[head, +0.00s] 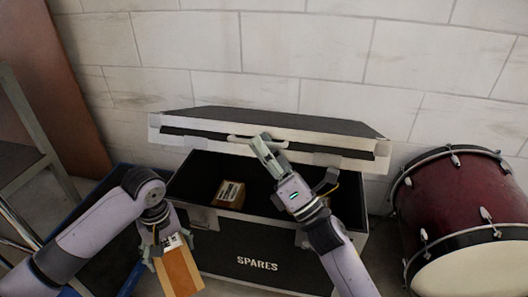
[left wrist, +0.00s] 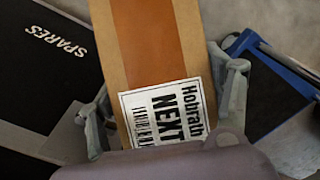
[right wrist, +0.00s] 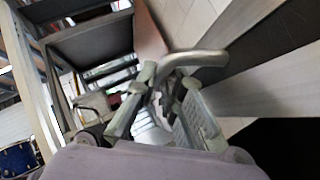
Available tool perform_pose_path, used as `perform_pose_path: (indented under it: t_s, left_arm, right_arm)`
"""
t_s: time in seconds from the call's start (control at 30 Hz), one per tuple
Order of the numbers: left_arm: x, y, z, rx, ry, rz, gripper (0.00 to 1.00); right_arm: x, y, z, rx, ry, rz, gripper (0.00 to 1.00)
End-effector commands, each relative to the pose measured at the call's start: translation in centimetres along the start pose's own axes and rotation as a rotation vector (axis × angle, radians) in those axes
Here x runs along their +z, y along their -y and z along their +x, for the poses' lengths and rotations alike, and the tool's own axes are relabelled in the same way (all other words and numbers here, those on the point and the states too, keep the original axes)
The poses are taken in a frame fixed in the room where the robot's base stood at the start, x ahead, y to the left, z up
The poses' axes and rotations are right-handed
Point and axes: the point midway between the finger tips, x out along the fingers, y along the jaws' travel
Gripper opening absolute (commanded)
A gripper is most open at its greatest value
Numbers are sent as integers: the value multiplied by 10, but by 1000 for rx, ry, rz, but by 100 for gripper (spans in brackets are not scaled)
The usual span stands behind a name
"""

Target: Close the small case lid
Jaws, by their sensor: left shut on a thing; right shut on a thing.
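The black SPARES case (head: 257,263) stands in the middle of the head view. Its lid (head: 335,131) has a silver edge and is raised, with the case interior open to view. My right gripper (head: 262,147) is shut on the silver lid handle (head: 234,138); the handle (right wrist: 195,58) also runs between its fingers in the right wrist view. My left gripper (head: 162,240) is shut on a brown box (head: 181,272) with a white label, in front of the case's left side. The box (left wrist: 160,45) fills the middle of the left wrist view.
A small labelled brown box (head: 229,194) lies inside the case. A dark red drum (head: 450,200) stands close to the case's right. A blue-edged dark container (head: 122,262) is at lower left, near a grey rack (head: 25,125). A pale block wall (head: 300,50) is behind.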

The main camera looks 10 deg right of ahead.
Motion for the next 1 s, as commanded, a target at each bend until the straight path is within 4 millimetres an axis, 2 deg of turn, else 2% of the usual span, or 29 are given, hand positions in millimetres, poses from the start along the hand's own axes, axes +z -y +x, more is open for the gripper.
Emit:
perform_pose_path:
  t_s: [0.03,0.1,0.3,0.4,0.7,1.0]
  left_arm:
    - [-1,-1,22,3,-3,0,14]
    - [-1,-1,38,3,-4,0,14]
    - [-1,-1,80,5,-5,0,14]
    - [-2,-2,94,5,-5,0,14]
    - [-2,-2,118,5,-6,0,14]
    - [-2,-2,126,5,-6,0,14]
  right_arm:
    - [-13,9,-15,14,2,-14,0]
    - [-22,11,-24,37,3,-36,0]
    - [-48,20,-50,94,3,-94,0]
    - [-58,23,-61,110,2,-110,0]
    - [-79,34,-84,116,2,-120,0]
    - [-87,38,-92,114,2,-120,0]
